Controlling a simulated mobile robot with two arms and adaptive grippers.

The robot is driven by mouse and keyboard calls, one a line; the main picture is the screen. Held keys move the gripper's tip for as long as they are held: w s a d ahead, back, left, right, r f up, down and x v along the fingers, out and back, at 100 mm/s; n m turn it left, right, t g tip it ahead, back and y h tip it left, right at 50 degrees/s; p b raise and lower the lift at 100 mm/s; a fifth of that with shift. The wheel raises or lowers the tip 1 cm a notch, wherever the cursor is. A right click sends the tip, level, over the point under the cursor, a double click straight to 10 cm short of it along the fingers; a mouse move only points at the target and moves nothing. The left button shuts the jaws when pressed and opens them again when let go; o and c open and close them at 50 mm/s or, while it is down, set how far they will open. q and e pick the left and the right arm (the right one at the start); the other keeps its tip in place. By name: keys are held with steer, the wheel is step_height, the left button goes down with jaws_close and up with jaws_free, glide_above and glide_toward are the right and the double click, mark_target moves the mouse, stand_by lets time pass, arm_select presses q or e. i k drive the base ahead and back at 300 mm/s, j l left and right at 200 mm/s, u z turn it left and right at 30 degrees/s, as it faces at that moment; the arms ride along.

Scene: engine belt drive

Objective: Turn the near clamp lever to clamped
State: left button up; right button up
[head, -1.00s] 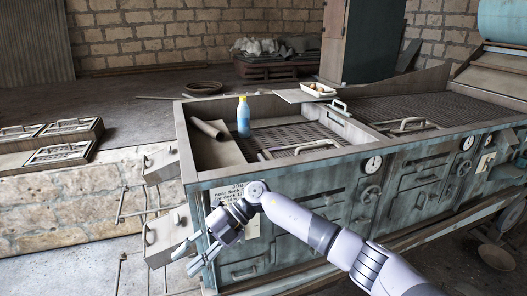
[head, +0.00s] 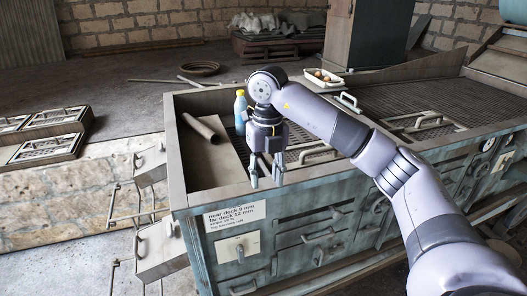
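A pale plate with a small dark upright lever (head: 240,253) sits on the front panel of the green machine (head: 300,228), below a printed label (head: 235,215). It looks like the near clamp lever, though its marks are too small to read. My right gripper (head: 266,182) hangs fingers down above the near deck, close to the front rim, above and to the right of that lever. Its fingers are apart with nothing between them, and it does not touch the lever. My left gripper is out of view.
A blue bottle with a yellow cap (head: 240,110) and a brown tube (head: 200,128) stand and lie at the machine's left end. A white tray (head: 322,79) is on the far rim. Drawer-like boxes (head: 160,250) jut out on the left.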

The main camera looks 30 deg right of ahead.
mark_target(265, 170)
steer(key=i+l, duration=0.75)
steer(key=i, duration=0.05)
